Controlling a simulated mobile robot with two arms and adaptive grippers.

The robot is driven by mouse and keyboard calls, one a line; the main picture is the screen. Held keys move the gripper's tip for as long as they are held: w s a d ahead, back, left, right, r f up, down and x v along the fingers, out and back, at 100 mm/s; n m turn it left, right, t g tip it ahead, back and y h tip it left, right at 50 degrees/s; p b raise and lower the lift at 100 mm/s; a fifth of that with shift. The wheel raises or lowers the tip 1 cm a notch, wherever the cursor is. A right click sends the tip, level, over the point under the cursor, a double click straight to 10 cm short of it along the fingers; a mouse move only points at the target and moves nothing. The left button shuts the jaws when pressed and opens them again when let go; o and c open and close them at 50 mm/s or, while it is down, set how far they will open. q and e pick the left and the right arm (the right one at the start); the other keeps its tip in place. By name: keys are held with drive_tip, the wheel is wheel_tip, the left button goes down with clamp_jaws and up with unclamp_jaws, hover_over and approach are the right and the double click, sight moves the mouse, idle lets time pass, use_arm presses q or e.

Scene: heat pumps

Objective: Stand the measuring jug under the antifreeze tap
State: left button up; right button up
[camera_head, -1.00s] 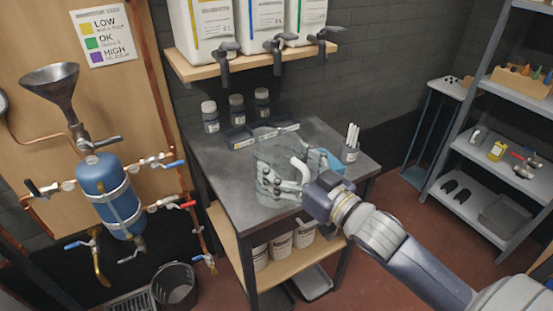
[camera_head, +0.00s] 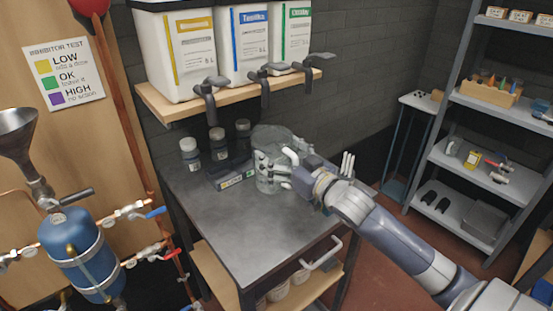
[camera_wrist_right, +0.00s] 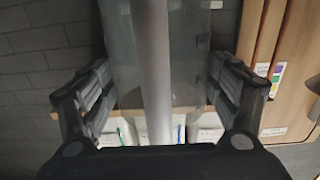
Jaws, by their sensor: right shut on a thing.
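The measuring jug (camera_head: 268,182) is clear, with a pale handle. It is upright over the back right of the grey table (camera_head: 235,245); I cannot tell if its base touches the top. My right gripper (camera_head: 283,168) is shut on its handle. In the right wrist view the handle (camera_wrist_right: 152,70) stands between the fingers, with the clear jug wall (camera_wrist_right: 190,50) behind it. Three dark taps hang from the containers on the wall shelf: left (camera_head: 208,95), middle (camera_head: 262,82), right (camera_head: 308,65). The labels are too small to tell which holds antifreeze. My left gripper is out of view.
The wooden shelf edge (camera_head: 240,95) overhangs the table's back. The front and left of the tabletop are bare.

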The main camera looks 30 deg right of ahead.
drive_tip(key=w, duration=0.1)
drive_tip(key=w+d, duration=0.1)
drive_tip(key=w, duration=0.1)
drive_tip(key=shift+f, duration=0.1)
wheel_tip(320, 180, down, 3)
drive_tip(key=shift+r, duration=0.15)
drive_tip(key=shift+f, duration=0.4)
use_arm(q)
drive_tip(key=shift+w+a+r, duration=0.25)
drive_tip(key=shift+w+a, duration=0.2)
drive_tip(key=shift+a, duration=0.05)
use_arm(e)
drive_tip(key=shift+f, duration=0.15)
drive_tip(key=o, duration=1)
drive_tip(key=shift+c, duration=0.2)
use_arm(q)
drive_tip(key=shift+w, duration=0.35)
use_arm(e)
drive_tip(key=shift+o, duration=0.5)
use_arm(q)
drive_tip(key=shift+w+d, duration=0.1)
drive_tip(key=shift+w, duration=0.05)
